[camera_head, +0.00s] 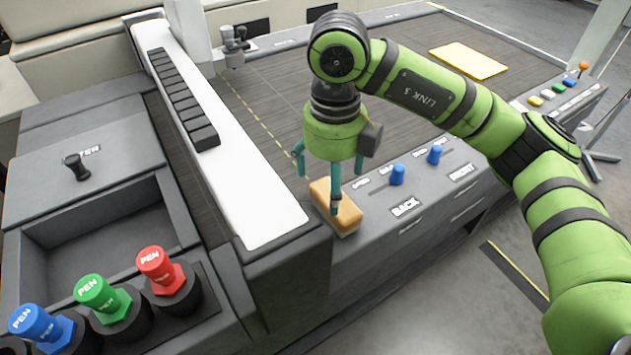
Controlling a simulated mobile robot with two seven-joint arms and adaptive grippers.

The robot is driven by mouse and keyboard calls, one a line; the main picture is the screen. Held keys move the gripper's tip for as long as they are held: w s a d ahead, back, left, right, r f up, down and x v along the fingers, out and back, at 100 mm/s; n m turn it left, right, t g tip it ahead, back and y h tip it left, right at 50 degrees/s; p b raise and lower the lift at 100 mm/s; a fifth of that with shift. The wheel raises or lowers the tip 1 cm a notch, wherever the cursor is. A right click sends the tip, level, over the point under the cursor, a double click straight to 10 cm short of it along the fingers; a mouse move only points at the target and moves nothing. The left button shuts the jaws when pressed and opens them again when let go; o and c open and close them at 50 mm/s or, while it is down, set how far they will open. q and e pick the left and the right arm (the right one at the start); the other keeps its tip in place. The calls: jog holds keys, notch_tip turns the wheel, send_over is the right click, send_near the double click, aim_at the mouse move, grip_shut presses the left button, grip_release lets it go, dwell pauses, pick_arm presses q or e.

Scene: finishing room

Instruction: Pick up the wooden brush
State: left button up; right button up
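The wooden brush (324,196) is a small orange-tan block lying near the front left end of the grey console, beside the white strip. My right gripper (320,192), at the end of the green arm from the right, points down just above and over the brush. Its teal fingers are spread apart. One finger hangs in front of the brush and hides part of it. Another is to the left and higher. I cannot tell whether any finger touches the brush. My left gripper is not in view.
Blue knobs (397,175) sit on the console just right of the brush. The white strip (243,187) with dark keys lies left. Blue, green and red pens (160,267) stand front left by an empty tray (105,230). A yellow sheet (468,61) lies on the dark tabletop.

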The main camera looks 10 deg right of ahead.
jog(key=shift+w+a+f, duration=0.15)
jog(key=shift+w, duration=0.3)
jog(key=shift+w+a+f, duration=0.1)
jog(key=shift+w+f, duration=0.05)
jog(key=shift+f, duration=0.15)
jog(key=shift+s+d+f+p, duration=0.2)
jog(key=shift+s+f+p, duration=0.2)
jog(key=shift+f+p, duration=0.15)
jog(key=shift+s+d+f+p, duration=0.2)
jog(key=shift+s+f+p, duration=0.2)
jog(key=shift+f, duration=0.25)
notch_tip(320, 180, down, 3)
jog(key=shift+w+r+p, duration=0.15)
jog(key=shift+p, duration=0.3)
jog(key=shift+w+f, duration=0.1)
jog(key=shift+f, duration=0.45)
jog(key=c, duration=1.3)
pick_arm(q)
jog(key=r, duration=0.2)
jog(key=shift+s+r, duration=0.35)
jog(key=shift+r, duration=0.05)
